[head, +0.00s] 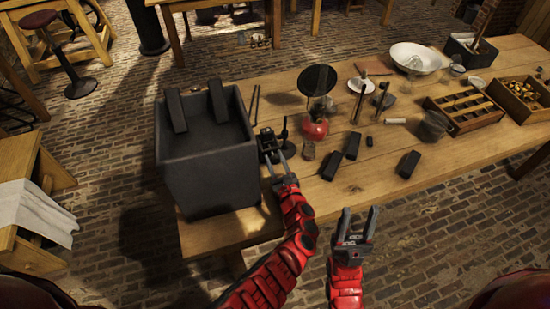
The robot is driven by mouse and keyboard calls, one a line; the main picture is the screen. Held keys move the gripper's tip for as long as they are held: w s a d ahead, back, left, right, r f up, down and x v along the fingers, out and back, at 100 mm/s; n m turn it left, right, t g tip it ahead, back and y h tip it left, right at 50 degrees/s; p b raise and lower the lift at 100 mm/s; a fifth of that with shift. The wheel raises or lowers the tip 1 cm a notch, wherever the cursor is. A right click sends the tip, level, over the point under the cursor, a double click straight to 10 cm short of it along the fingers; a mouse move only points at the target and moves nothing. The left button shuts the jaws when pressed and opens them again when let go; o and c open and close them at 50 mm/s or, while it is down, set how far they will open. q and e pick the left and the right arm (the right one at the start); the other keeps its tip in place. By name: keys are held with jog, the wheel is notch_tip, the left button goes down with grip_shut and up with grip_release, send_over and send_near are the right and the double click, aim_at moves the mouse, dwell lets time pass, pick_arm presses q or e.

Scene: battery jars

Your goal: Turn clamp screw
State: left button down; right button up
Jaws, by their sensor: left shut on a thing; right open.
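My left gripper (277,163) reaches over the table's near edge to a small dark metal clamp stand (267,139) close to the right side of the big dark jar (205,178). Its jaws are closed on a small part there, which looks like the clamp screw; the fingers and the small scale hide its details. My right gripper (355,222) is open and empty, in front of the table's near edge and apart from everything on it.
A wooden compartment crate (464,110) and white bowl (415,57) are farther right. The front right tabletop has free room.

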pick_arm(q)
jog(key=m, duration=0.5)
jog(key=shift+f+m+p, duration=0.1)
jog(key=shift+m+p, duration=0.2)
jog(key=m, duration=0.6)
jog(key=shift+m, duration=0.3)
jog(key=shift+c, duration=2.2)
grip_release()
